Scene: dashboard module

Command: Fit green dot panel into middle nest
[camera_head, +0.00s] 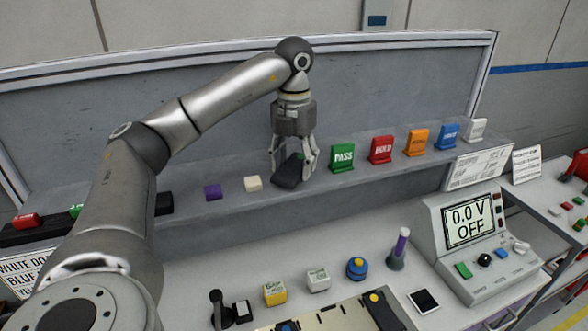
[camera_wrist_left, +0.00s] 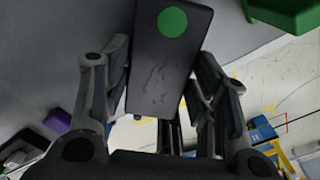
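My left gripper (camera_head: 293,168) is over the back shelf, pointing down, with its fingers on either side of a dark panel. The left wrist view shows the green dot panel (camera_wrist_left: 160,72), dark grey with a round green dot at its far end. The fingers (camera_wrist_left: 162,75) close on its two long edges. In the head view the panel (camera_head: 288,173) is tilted at shelf height; I cannot tell whether it still touches the shelf. A pale fixture (camera_head: 330,322) is cut off at the bottom edge, and its middle nest cannot be made out. My right gripper is not in view.
A green PASS block (camera_head: 342,158), a red HOLD block (camera_head: 381,150) and other coloured blocks stand right of the gripper. Purple (camera_head: 213,192) and cream (camera_head: 253,183) blocks lie left.

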